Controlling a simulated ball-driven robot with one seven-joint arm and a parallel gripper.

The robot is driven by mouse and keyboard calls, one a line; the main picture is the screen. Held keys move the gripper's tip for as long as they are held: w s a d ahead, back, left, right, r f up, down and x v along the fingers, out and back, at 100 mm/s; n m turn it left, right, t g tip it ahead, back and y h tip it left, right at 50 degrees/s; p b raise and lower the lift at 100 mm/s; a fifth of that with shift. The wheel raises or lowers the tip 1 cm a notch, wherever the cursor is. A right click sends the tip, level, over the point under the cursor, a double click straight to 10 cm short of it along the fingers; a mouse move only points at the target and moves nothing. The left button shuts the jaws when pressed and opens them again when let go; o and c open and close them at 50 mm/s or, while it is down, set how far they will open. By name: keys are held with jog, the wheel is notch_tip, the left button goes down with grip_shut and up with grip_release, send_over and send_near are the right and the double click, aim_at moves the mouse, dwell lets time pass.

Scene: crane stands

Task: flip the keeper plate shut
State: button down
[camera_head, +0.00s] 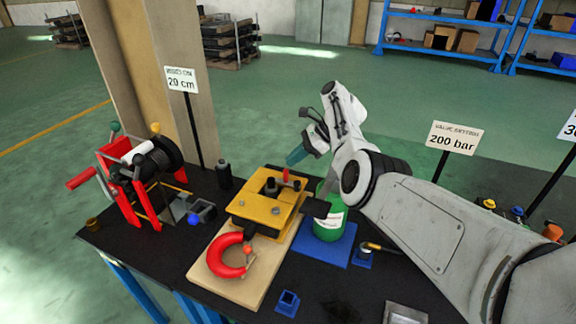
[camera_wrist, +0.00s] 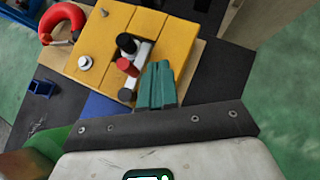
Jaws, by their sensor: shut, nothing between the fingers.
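A yellow block (camera_head: 262,208) stands on a wooden board, with a dark upright post (camera_head: 269,187) and a small red knob (camera_head: 286,175) on top. In the wrist view the yellow block (camera_wrist: 98,42) has a slot with a pale metal strip (camera_wrist: 141,54) in it, beside the black-topped post (camera_wrist: 127,43) and the red knob (camera_wrist: 127,66). I cannot tell for sure which part is the keeper plate. My gripper (camera_head: 296,156), with teal fingers, is shut and empty above and right of the block. In the wrist view its fingertips (camera_wrist: 160,68) appear close beside the strip; contact is unclear.
A red ring (camera_head: 226,262) lies on the wooden board (camera_head: 247,291) in front of the block. A green canister (camera_head: 329,226) stands on a blue mat (camera_head: 338,255) to the right. A red-framed winch (camera_head: 122,190) and a dark bottle (camera_head: 224,175) stand left. A sign post (camera_head: 194,130) rises behind.

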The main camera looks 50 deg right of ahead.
jog(key=shift+v, duration=2.4)
